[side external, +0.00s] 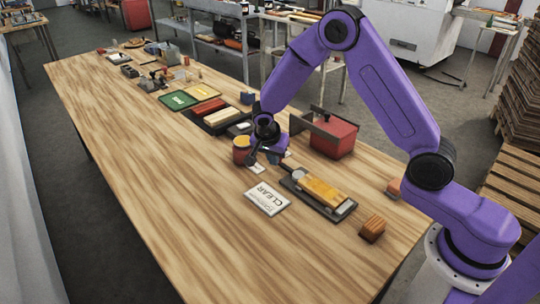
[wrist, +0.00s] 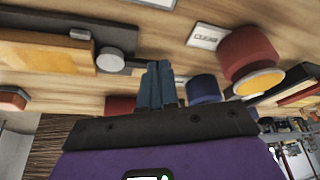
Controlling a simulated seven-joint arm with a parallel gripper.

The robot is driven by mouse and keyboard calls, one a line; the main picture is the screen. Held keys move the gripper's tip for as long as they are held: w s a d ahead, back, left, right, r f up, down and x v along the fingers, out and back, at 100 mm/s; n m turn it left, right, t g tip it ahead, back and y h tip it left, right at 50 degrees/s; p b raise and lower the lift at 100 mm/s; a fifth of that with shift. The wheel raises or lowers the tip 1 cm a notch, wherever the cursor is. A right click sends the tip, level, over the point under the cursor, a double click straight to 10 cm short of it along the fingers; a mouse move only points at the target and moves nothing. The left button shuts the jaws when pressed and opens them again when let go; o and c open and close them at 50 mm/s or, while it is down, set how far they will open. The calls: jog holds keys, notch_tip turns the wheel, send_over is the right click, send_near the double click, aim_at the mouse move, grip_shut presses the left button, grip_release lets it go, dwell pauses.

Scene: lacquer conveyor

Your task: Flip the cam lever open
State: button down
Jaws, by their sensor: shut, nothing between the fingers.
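A fixture with a yellow-orange block on a dark base (side external: 348,209) lies flat on the table; it also shows at the left of the wrist view (wrist: 60,28). At its end nearest my gripper is a round grey piece (wrist: 110,61), with a short dark bar reaching from it toward my fingers. This looks like the cam lever, but its exact position is hard to tell. My gripper (side external: 257,158) is low over the table just beyond that end, beside a red jar with a yellow lid (side external: 241,150). Its fingers (wrist: 155,85) are together and empty. Contact with the bar cannot be told.
A red box (side external: 333,139) with a dark bar stands behind the fixture. A "CLEAR" card (side external: 266,198) lies in front. A blue cylinder (wrist: 204,89) is close to my fingers. A wooden block (side external: 372,229) sits near the right edge. The table's front left is clear.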

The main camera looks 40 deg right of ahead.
jog(key=shift+w+d, duration=0.25)
jog(key=shift+d, duration=0.25)
jog(key=shift+w+d, duration=0.2)
jog(key=shift+d, duration=0.3)
jog(key=shift+w+d+m+g, duration=0.2)
jog(key=shift+d+m+g, duration=0.15)
jog(key=shift+m, duration=0.45)
jog(key=shift+w+d+m+g, duration=0.1)
jog(key=shift+d+m+g, duration=0.25)
jog(key=shift+m, duration=0.35)
jog(key=shift+w+d+m+g, duration=0.1)
jog(key=shift+d+m, duration=0.35)
jog(key=shift+m, duration=0.25)
jog(key=d+m, duration=0.1)
jog(key=d+m+g, duration=0.1)
jog(key=m, duration=0.1)
jog(key=shift+m, duration=0.3)
jog(key=d+m+g, duration=0.1)
jog(key=m, duration=0.1)
jog(key=s+d+m+g, duration=0.1)
jog(key=m, duration=0.1)
jog(key=shift+d, duration=0.25)
jog(key=shift+s+d, duration=0.85)
jog(key=shift+s+d+f, duration=0.1)
jog(key=shift+s, duration=0.05)
